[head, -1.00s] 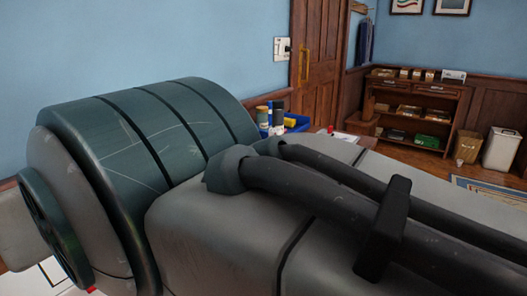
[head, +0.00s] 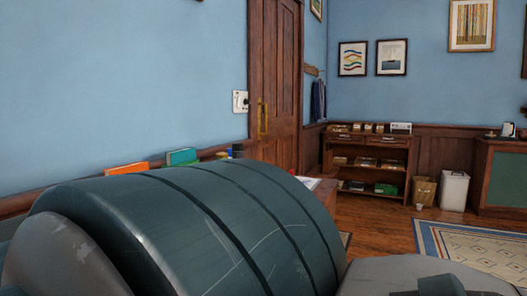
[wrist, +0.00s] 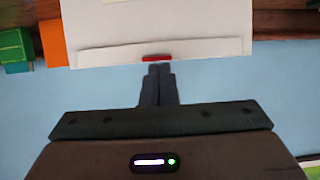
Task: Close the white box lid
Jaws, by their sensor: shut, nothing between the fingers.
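In the wrist view a white panel (wrist: 160,22) with a folded front edge and a small red tab (wrist: 157,58) fills the top middle. It looks like the lid of the white box, but I cannot tell how far open it is. My gripper (wrist: 159,68) is shut and empty, its fingertips just below the red tab in the picture. I cannot tell whether they touch it. In the head view my arm covers the foreground and hides the box and gripper.
Orange (head: 127,169) and green (head: 182,157) items stand along the wall at the left; orange (wrist: 52,42) and green (wrist: 14,45) items also show in the wrist view. A wooden door (head: 274,85), a bookcase (head: 368,162) and a white bin (head: 454,190) stand farther back. Open floor lies at the right.

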